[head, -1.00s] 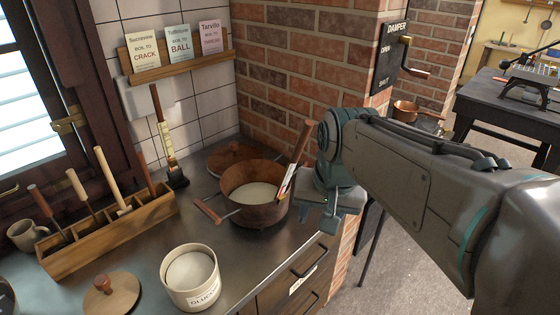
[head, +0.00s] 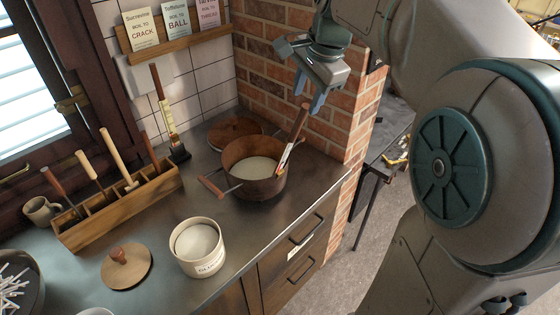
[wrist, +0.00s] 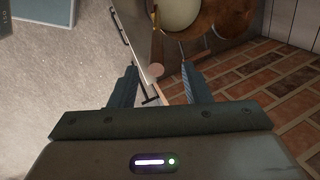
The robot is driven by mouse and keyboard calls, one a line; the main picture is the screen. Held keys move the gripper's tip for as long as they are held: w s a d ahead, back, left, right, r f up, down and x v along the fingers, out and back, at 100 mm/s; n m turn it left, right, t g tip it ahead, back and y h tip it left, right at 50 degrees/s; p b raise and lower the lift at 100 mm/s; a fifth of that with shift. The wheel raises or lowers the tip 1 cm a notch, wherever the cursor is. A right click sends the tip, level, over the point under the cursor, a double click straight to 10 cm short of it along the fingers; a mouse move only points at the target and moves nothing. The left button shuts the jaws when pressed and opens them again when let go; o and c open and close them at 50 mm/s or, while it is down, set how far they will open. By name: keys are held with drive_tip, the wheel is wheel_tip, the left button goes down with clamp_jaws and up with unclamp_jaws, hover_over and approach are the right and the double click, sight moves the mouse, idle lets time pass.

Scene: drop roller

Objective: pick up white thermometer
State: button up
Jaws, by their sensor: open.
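The white thermometer (head: 286,157), a pale plate with a long wooden handle, leans in the copper pot (head: 240,158) with its handle up and to the right. The pot holds a whitish fill. In the wrist view, the round handle end (wrist: 155,71) shows between and beyond the fingers of my gripper (wrist: 160,84). The thermometer's lower end is hidden in the pot.
A second thermometer (head: 165,115) with a yellowish scale stands in a dark holder by the wall. A copper lid (head: 235,128) lies behind the pot. A glucose tub (head: 198,255), wooden lid (head: 140,268) and tool rack (head: 120,215) stand nearby. The brick wall (head: 345,120) is close.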

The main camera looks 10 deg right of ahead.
sight(302, 118)
drive_tip(key=p+x, duration=0.1)
drive_tip(key=x, duration=0.6)
drive_tip(key=shift+s+d+f, duration=0.1)
drive_tip(key=shift+f, duration=0.15)
clamp_jaws()
